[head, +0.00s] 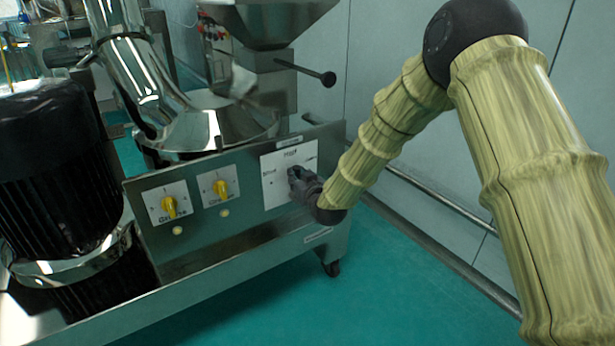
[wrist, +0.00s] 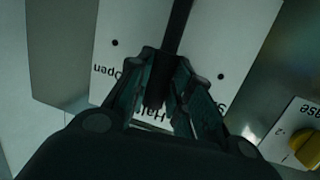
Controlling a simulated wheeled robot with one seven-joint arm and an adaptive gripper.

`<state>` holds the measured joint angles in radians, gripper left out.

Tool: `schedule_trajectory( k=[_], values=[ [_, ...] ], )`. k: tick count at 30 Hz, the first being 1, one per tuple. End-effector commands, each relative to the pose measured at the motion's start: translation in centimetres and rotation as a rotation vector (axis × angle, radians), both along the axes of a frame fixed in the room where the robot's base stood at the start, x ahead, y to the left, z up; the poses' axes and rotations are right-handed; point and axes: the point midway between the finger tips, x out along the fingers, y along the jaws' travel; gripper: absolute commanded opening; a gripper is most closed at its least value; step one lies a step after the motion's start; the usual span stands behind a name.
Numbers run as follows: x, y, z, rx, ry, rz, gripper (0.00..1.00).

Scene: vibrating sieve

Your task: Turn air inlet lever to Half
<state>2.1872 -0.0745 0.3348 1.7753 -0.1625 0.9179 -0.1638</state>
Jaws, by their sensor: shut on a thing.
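The air inlet lever (wrist: 178,28) is a dark bar that enters from the top of the wrist view and runs down between my fingers. Its lower end lies close to the upside-down "Half" label (wrist: 151,116). My gripper (wrist: 167,88) is shut on the lever and hides part of it. The "Open" label (wrist: 105,72) is to the left, and a partly hidden label starting with "S" (wrist: 218,109) is to the right. In the head view my gripper (head: 298,180) is at the white lever plate (head: 276,188); the lever itself is hidden there.
Two yellow knobs (head: 169,206) (head: 220,189) sit on white plates left of the lever plate. A black ribbed motor (head: 55,170) stands at the far left. A rod with a black ball end (head: 328,79) sticks out above the panel. Teal floor (head: 400,290) is clear at right.

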Motion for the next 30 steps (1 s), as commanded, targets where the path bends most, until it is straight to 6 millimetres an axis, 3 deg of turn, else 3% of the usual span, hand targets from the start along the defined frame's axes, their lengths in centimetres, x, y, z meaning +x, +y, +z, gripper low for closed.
schedule_trajectory(
  k=[9, 10, 13, 14, 24, 30],
  values=[
    [0.0, 0.1, -0.1, 0.0, 0.002, 0.001, 0.0],
    [0.0, 0.1, -0.1, 0.0, 0.002, 0.001, 0.23],
    [0.0, 0.1, -0.1, 0.0, 0.002, 0.001, 0.41],
    [0.0, 0.1, -0.1, 0.0, 0.002, 0.001, 0.43],
    [-0.1, -0.2, 0.0, 0.0, 0.001, 0.0, 0.43],
    [-1.8, -1.0, 0.4, 0.0, 0.001, -0.001, 0.43]
  ],
)
